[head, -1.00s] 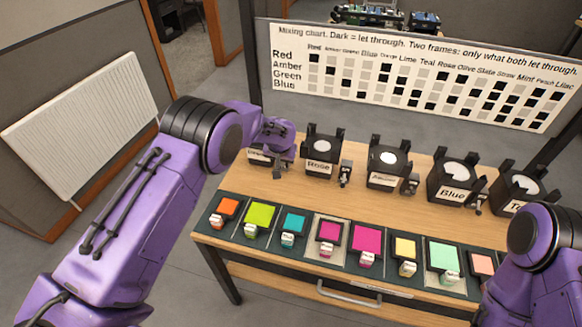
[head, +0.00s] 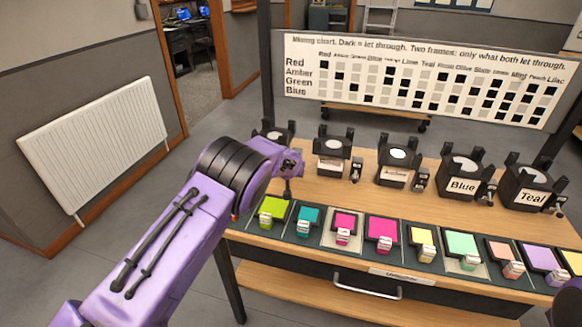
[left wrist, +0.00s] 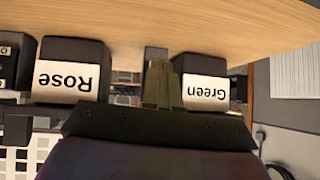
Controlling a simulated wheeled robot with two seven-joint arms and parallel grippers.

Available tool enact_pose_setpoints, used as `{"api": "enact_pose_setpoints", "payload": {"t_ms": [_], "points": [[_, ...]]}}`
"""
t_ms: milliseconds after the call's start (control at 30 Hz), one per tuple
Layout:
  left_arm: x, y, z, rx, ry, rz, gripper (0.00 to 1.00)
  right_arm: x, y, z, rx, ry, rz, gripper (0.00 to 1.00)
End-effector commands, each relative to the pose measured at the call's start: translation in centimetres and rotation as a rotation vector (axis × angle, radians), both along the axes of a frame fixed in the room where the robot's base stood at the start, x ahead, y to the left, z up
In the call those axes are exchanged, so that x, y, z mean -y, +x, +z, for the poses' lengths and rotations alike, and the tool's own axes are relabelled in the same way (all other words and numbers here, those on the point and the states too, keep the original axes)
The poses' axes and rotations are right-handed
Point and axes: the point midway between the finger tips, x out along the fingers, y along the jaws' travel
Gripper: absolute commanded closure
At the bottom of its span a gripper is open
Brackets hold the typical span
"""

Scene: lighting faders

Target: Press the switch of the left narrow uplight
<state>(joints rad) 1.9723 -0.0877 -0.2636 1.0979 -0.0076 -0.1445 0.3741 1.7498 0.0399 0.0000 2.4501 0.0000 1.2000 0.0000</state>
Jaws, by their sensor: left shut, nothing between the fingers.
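A row of black uplights stands along the back of the wooden table. The leftmost, Green (head: 272,133), is partly hidden by my left arm; its label shows upside down in the left wrist view (left wrist: 206,92). Rose (head: 332,150) is to its right, with a small switch block (head: 356,171) at its right side. The third uplight (head: 398,163) has a label too small to read. My left gripper (head: 288,190) is shut and empty in front of Green. In the left wrist view its fingers (left wrist: 162,88) appear between the Rose and Green labels; contact with a switch cannot be told.
Blue (head: 463,180) and Teal (head: 532,190) uplights stand farther right. Coloured filter frames, such as the lime one (head: 272,209), line the front edge. A mixing chart (head: 430,80) stands behind. Part of my right arm shows at bottom right.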

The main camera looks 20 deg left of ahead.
Motion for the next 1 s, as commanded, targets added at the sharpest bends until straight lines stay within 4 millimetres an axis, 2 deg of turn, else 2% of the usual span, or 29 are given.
{"api": "enact_pose_setpoints", "payload": {"t_ms": [100, 367, 700, 1000], "points": [[0.0, 0.2, -0.8, -0.002, 0.001, -0.001, 1.0, 0.0, 0.0, -0.9, 0.0, 0.0, 0.0, 0.57], [0.2, 0.3, -0.3, -0.002, 0.0, -0.003, 1.0, 0.0, 0.0, -0.5, 0.0, 0.0, 0.0, 0.57], [0.0, 0.2, 1.2, -0.003, 0.0, 0.0, 1.0, 0.0, 0.0, 0.7, 0.0, 0.0, 0.0, 0.57], [0.0, 0.1, 1.2, -0.003, 0.001, 0.0, 1.0, 0.0, 0.0, 0.7, 0.0, 0.0, 0.0, 0.57]]}}
